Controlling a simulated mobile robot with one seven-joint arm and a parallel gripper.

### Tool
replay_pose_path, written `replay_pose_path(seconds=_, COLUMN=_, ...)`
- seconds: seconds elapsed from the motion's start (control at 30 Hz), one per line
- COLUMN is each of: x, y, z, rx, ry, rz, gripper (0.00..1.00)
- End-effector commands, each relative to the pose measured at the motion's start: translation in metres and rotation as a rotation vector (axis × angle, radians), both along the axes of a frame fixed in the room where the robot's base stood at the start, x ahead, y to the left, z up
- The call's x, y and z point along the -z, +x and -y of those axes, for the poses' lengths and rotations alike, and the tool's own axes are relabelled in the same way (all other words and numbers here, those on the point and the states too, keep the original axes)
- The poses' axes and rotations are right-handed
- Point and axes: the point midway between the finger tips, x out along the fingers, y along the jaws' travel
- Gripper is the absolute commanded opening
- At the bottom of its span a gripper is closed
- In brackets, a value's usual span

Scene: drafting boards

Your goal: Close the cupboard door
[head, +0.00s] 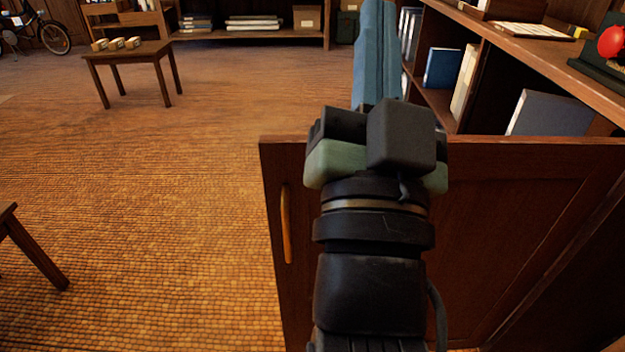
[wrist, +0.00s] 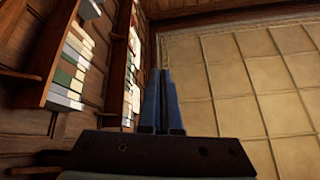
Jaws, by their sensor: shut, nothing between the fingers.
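The cupboard door (head: 480,235) is a dark brown panel standing wide open, swung out from the shelf unit on the right. Its pale wooden handle (head: 286,222) is upright near the door's left edge. My gripper (head: 377,8) has blue fingers and points away from me, beyond the door's top edge in the picture. My wrist and forearm cover the middle of the door. I cannot tell whether the arm touches it. In the wrist view the fingers (wrist: 162,72) are together with nothing between them. The door is not clear in that view.
The shelf unit (head: 545,55) on the right holds blue and white binders (head: 442,68), with a red round object (head: 612,42) on top. A small wooden table (head: 128,58) with little blocks stands far left. The tan floor (head: 160,200) left of the door is mostly free.

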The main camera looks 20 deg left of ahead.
Motion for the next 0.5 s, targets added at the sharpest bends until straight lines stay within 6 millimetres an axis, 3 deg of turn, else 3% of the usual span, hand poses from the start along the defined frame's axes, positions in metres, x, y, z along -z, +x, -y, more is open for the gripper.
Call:
replay_pose_path(seconds=0.03, x=0.028, y=0.007, z=-0.008, rx=-0.061, ry=0.049, rz=-0.06, gripper=0.0)
replay_pose_path(seconds=0.27, x=0.158, y=0.013, z=-0.039, rx=-0.337, ry=0.381, rz=-0.348, gripper=0.0)
replay_pose_path(seconds=0.4, x=0.246, y=-0.005, z=-0.047, rx=-0.446, ry=0.638, rz=-0.546, gripper=0.0)
replay_pose_path(seconds=0.5, x=0.298, y=-0.022, z=-0.045, rx=-0.478, ry=0.804, rz=-0.659, gripper=0.0)
